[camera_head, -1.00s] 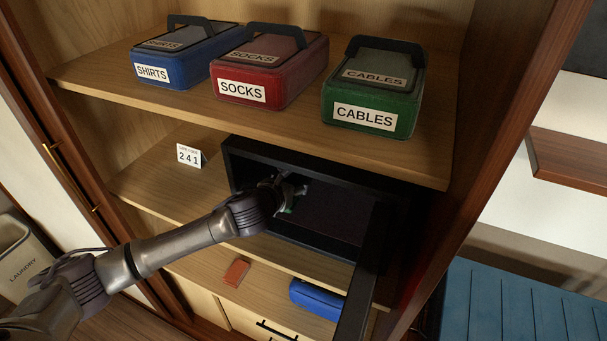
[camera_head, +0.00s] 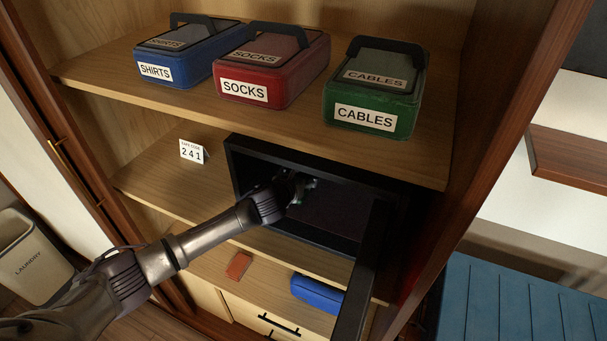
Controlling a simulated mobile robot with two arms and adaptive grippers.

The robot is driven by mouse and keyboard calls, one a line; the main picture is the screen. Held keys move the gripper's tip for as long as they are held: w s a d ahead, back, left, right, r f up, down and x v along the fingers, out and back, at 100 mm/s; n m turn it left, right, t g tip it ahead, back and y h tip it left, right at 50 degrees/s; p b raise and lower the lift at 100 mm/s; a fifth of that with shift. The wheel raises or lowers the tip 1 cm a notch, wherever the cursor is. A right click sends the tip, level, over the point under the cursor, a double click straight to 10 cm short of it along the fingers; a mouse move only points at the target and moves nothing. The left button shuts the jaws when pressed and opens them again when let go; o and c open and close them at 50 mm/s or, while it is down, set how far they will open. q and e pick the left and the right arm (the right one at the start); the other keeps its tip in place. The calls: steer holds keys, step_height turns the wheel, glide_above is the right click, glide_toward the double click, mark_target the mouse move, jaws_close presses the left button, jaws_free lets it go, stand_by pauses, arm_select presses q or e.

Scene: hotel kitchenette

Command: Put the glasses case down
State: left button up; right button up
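My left gripper (camera_head: 303,186) reaches from the left into the open black safe (camera_head: 232,170) on the middle shelf. Its fingers are small and dark against the safe's interior. A small greenish patch shows at the fingers, but I cannot tell whether it is a held glasses case or part of the gripper. A rounded blue case (camera_head: 317,294) lies on the lower shelf, partly behind the safe's open door (camera_head: 362,280); I cannot tell whether it is the glasses case. My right gripper is not in view.
Boxes labelled SHIRTS (camera_head: 190,55), SOCKS (camera_head: 270,70) and CABLES (camera_head: 375,95) stand on the upper shelf. A card reading 241 (camera_head: 191,152) stands left of the safe. A brown item (camera_head: 238,265) lies on the lower shelf. The LAUNDRY bin (camera_head: 30,260) is at left.

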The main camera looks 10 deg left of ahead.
arm_select(q)
steer(key=o, duration=0.5)
steer(key=shift+c, duration=0.2)
steer(key=shift+r, duration=0.15)
steer(key=b+v, duration=0.1)
steer(key=v, duration=0.9)
steer(key=shift+s+a, duration=0.1)
steer(key=shift+s, duration=0.3)
steer(key=shift+s+a+r, duration=0.1)
steer(key=shift+s+r, duration=0.2)
steer(key=shift+s, duration=0.3)
